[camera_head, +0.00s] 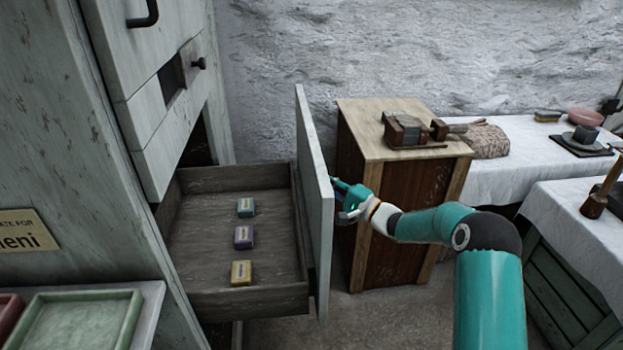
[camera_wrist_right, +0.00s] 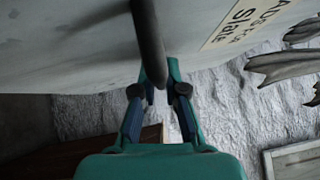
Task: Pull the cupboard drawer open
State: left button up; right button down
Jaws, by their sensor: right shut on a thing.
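The cupboard drawer (camera_head: 245,303) stands pulled out to the right of the pale cupboard (camera_head: 75,150), with its inside visible. A green block (camera_head: 246,207), a purple block (camera_head: 243,237) and a yellow block (camera_head: 241,272) lie in it. My right gripper (camera_head: 338,190) is at the outer face of the drawer front (camera_head: 314,190). In the right wrist view, the gripper (camera_wrist_right: 158,88) is shut on a dark bar handle (camera_wrist_right: 149,45) on a pale panel with a label (camera_wrist_right: 243,22). The head view hides the handle. My left gripper is out of view.
A wooden cabinet (camera_head: 390,215) with a wooden vise-like tool (camera_head: 405,130) on top stands just right of the drawer front. White-clothed tables (camera_head: 540,160) stand farther right. A green tray (camera_head: 78,322) is at the lower left. Some floor shows between drawer and cabinet.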

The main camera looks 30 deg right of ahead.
jog(key=shift+s+d+f, duration=0.15)
jog(key=shift+d+f, duration=0.1)
jog(key=shift+f, duration=0.1)
jog(key=c, duration=1.2)
grip_release()
jog(key=shift+r, duration=0.15)
jog(key=shift+d, duration=0.1)
jog(key=v, duration=1.2)
